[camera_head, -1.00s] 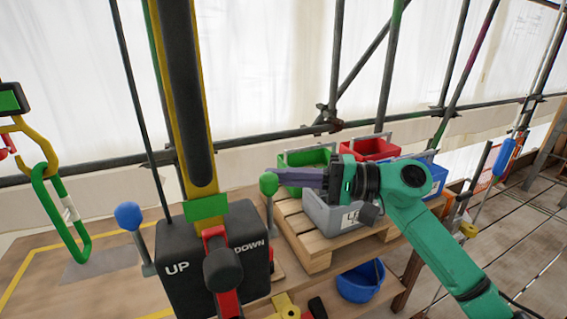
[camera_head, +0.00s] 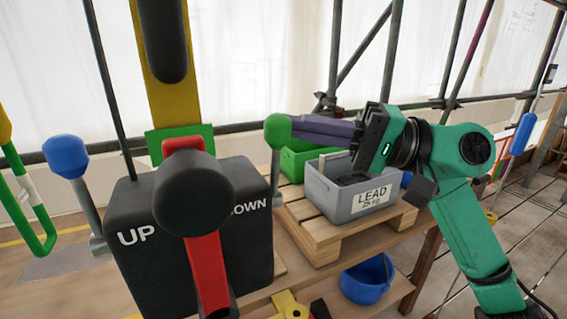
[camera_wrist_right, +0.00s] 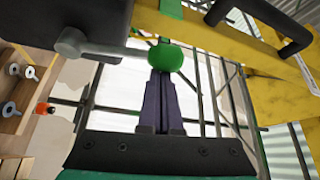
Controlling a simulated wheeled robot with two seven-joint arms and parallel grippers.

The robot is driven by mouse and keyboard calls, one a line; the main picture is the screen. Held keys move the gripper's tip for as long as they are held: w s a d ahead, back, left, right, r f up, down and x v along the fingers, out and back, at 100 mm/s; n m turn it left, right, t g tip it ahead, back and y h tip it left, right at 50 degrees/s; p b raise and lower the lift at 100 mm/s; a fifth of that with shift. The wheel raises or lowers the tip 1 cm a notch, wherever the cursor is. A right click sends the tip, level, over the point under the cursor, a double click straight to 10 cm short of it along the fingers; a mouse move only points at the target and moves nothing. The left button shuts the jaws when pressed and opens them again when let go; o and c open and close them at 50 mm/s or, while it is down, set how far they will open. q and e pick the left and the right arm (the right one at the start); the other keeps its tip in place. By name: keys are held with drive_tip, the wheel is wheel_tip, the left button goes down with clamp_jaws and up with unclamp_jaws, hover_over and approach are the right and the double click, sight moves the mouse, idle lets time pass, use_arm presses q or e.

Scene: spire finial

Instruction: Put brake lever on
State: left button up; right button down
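A black control box (camera_head: 250,262) marked UP and DOWN stands at the front left. It has a lever with a blue knob (camera_head: 65,157) on its left side and one with a green knob (camera_head: 278,131) on its right side, both knob up. A red lever (camera_head: 207,268) with a black knob (camera_head: 193,194) is on its front. No label shows which is the brake lever. My right gripper (camera_head: 292,126) points left, its purple fingertips at the green knob. In the right wrist view, the closed fingers (camera_wrist_right: 161,75) meet the green knob (camera_wrist_right: 165,58), which is not between them. My left gripper is out of view.
A grey LEAD box (camera_head: 352,202) and a green bin (camera_head: 299,162) sit on a wooden pallet (camera_head: 318,253) behind and below my right gripper. A blue bucket (camera_head: 366,280) is on the lower shelf. A yellow post (camera_head: 172,100) rises behind the control box.

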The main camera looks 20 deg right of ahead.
sight(285, 141)
use_arm(q)
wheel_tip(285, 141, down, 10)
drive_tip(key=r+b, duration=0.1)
drive_tip(key=b, duration=0.7)
use_arm(e)
drive_tip(key=s+n, duration=0.1)
drive_tip(key=s+f+n+y, duration=0.1)
drive_tip(key=s+n+y, duration=0.1)
drive_tip(key=s+n, duration=0.1)
drive_tip(key=shift+d+f+g, duration=0.1)
drive_tip(key=shift+f+g, duration=0.15)
drive_tip(key=shift+g, duration=0.05)
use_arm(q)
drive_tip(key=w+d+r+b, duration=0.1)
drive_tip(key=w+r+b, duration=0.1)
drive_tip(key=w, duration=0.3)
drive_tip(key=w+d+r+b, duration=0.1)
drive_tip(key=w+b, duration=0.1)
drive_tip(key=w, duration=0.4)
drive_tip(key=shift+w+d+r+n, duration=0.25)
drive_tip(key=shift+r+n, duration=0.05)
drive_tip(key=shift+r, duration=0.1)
use_arm(e)
drive_tip(key=s, duration=0.1)
drive_tip(key=s+f+n, duration=0.1)
drive_tip(key=shift+s+d+y, duration=0.1)
drive_tip(key=shift+s+y, duration=0.25)
drive_tip(key=shift+y, duration=0.05)
